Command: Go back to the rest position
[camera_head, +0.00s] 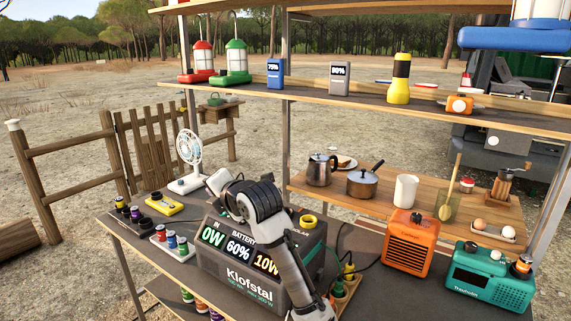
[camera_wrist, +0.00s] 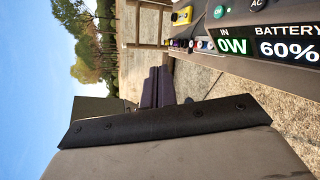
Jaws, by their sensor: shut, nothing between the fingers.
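My arm rises from the bottom of the head view, in front of the grey Klofstal power station (camera_head: 235,275), and bends over its top. My gripper (camera_head: 221,181) is at the bent end of the arm, and its fingers are hard to make out there. In the wrist view, turned on its side, the dark fingers of my gripper (camera_wrist: 158,88) are together with nothing between them. They point at open ground and the fence, clear of the table. The power station's display (camera_wrist: 270,47) is at the upper right of that view.
A white fan (camera_head: 189,158), small jars (camera_head: 171,240) and a yellow device (camera_head: 164,204) stand left of the power station. An orange heater (camera_head: 410,244) and a green radio (camera_head: 490,278) stand to the right. A loaded shelf (camera_head: 370,102) spans above the table.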

